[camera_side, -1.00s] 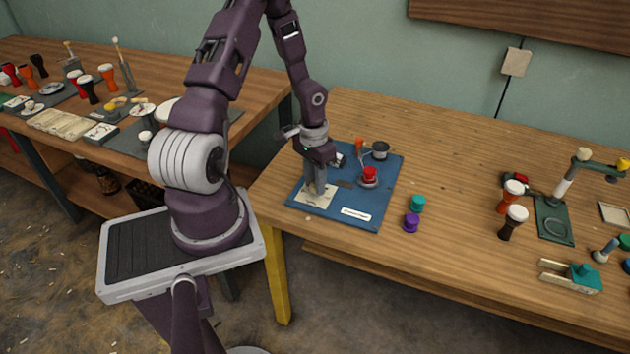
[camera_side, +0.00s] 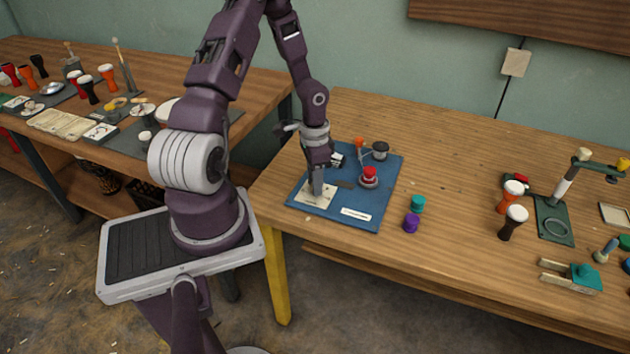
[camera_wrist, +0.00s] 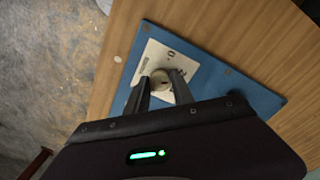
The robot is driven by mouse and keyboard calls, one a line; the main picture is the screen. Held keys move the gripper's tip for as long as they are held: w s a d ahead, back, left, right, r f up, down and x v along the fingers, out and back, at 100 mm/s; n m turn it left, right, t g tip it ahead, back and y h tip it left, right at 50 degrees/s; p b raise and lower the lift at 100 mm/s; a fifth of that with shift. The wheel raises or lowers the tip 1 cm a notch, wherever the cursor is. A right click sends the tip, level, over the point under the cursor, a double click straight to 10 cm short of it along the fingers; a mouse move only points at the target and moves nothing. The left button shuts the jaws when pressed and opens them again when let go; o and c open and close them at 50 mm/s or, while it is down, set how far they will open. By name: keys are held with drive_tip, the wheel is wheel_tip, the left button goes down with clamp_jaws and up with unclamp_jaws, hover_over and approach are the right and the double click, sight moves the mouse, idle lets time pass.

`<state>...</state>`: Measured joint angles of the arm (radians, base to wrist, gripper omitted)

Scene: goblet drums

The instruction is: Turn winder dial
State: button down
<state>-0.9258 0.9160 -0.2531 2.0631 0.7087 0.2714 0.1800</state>
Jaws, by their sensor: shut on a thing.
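The plate lies on a blue board, and in the side view the plate (camera_side: 312,198) is at the board's front left. My gripper (camera_wrist: 159,92) points down over the plate with its fingers on either side of the dial, shut on it. In the side view my gripper (camera_side: 317,190) hides the dial.
The blue board (camera_side: 345,222) also carries a red-topped part (camera_side: 369,174), a dark spool-like part (camera_side: 380,150) and an orange piece (camera_side: 359,143). Teal (camera_side: 418,203) and purple (camera_side: 411,222) cylinders stand just right of it.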

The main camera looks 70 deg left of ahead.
drive_tip(key=c, duration=1.1)
unclamp_jaws()
drive_tip(key=shift+r, duration=0.1)
wheel_tip(320, 180, up, 7)
drive_tip(key=shift+a+f, duration=0.1)
